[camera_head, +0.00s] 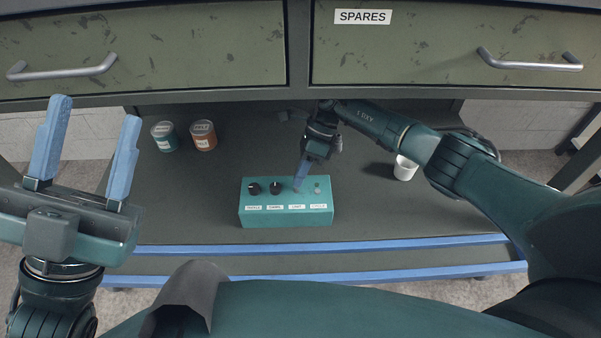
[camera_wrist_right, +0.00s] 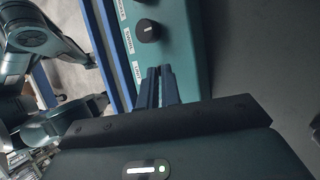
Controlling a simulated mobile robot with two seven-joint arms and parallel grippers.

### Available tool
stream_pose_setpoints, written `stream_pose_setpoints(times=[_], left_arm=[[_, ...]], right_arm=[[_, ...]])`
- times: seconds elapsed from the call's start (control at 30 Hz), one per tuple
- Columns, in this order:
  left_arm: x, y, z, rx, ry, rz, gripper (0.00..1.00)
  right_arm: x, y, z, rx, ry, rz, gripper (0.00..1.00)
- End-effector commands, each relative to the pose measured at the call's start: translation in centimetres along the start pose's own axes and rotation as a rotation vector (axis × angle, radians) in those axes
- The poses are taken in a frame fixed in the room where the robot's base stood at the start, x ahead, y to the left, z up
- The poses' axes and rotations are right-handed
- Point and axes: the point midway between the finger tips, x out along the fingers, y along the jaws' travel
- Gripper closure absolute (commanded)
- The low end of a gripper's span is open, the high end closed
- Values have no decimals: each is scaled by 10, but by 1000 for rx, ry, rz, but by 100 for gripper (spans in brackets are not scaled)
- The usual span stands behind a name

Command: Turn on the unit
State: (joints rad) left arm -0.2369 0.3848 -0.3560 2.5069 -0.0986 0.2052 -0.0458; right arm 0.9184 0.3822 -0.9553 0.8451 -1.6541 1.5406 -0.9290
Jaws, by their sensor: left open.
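The unit is a teal control box (camera_head: 286,217) on the dark worktop, with a row of controls above small white labels. Two black knobs (camera_head: 254,188) (camera_head: 275,188) stand on its left half, and a small pale control (camera_head: 317,190) is at its right end. One knob (camera_wrist_right: 148,31) shows close up in the right wrist view. My right gripper (camera_head: 299,188) points down at the third control, its blue fingers (camera_wrist_right: 159,73) close together. They hide most of that control, and contact is unclear. My left gripper (camera_head: 96,108) is open and empty, raised at the left.
Two cans, one teal (camera_head: 164,137) and one orange-brown (camera_head: 203,136), stand at the back left. A white cup (camera_head: 405,168) is right of the box, near my right arm. Drawers with metal handles (camera_head: 530,60) hang above. Blue rails (camera_head: 400,243) run along the front.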

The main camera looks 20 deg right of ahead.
Motion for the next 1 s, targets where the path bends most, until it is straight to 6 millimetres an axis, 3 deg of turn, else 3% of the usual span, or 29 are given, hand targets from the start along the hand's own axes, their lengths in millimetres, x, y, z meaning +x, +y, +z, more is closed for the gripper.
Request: stream_pose_setpoints(times=[0.1,0.37,0.8,1.0], left_arm=[[0,0,0,0,0,0,53],[0,0,0,0,0,0,53],[-2,2,5,-16,-34,0,53],[-3,2,6,-18,-35,0,53]], right_arm=[[0,0,-1,2,2,-1,86],[-3,0,0,1,0,-1,86],[-67,-1,-1,2,1,-4,86],[-76,0,-1,2,1,-1,86]])
